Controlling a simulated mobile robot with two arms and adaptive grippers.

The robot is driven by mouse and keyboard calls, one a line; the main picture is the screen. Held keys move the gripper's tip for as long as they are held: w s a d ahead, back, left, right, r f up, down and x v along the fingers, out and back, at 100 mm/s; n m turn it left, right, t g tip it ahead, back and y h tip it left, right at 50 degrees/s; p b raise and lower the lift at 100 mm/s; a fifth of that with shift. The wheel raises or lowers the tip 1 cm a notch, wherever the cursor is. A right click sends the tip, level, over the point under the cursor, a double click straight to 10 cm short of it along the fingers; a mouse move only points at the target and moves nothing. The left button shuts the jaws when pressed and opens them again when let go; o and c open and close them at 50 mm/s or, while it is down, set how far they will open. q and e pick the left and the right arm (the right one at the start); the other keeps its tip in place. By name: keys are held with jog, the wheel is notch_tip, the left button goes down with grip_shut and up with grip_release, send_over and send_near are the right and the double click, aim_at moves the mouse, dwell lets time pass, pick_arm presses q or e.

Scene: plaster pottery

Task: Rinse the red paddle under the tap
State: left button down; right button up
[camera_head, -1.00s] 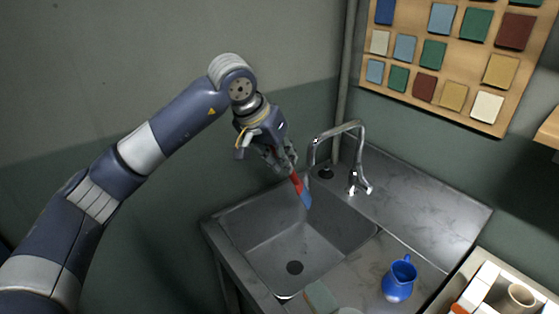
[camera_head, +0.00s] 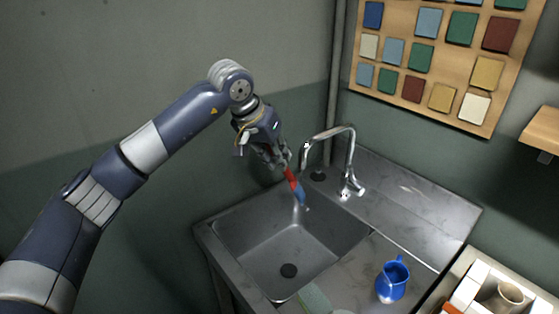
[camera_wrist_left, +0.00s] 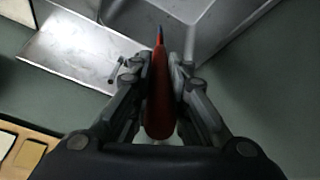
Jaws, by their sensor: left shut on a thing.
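My left gripper (camera_head: 282,162) is shut on the red paddle (camera_head: 292,181), over the back of the sink (camera_head: 250,215). The paddle is red with a blue lower end and points down toward the basin. In the left wrist view the paddle (camera_wrist_left: 160,100) sits between the two fingers (camera_wrist_left: 161,75), pointing away from the camera. The tap (camera_head: 345,150) is a curved metal spout behind the basin, just right of the paddle. Its outlet end is close to the paddle; whether water runs is hard to tell. My right gripper is not in view.
A blue jug (camera_head: 392,280) stands on the steel drainboard (camera_head: 350,268) right of the basin. A green item (camera_head: 314,298) lies at the basin's front edge. A white-tiled tray with a beige cup (camera_head: 507,297) is at lower right. A board of coloured tiles (camera_head: 400,95) hangs on the wall.

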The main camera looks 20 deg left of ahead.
pick_arm(q)
jog(key=shift+d, duration=0.15)
jog(key=shift+w+d, duration=0.1)
jog(key=shift+d, duration=0.35)
jog(key=shift+a, duration=0.1)
jog(key=shift+a, duration=0.55)
jog(key=shift+d, duration=0.15)
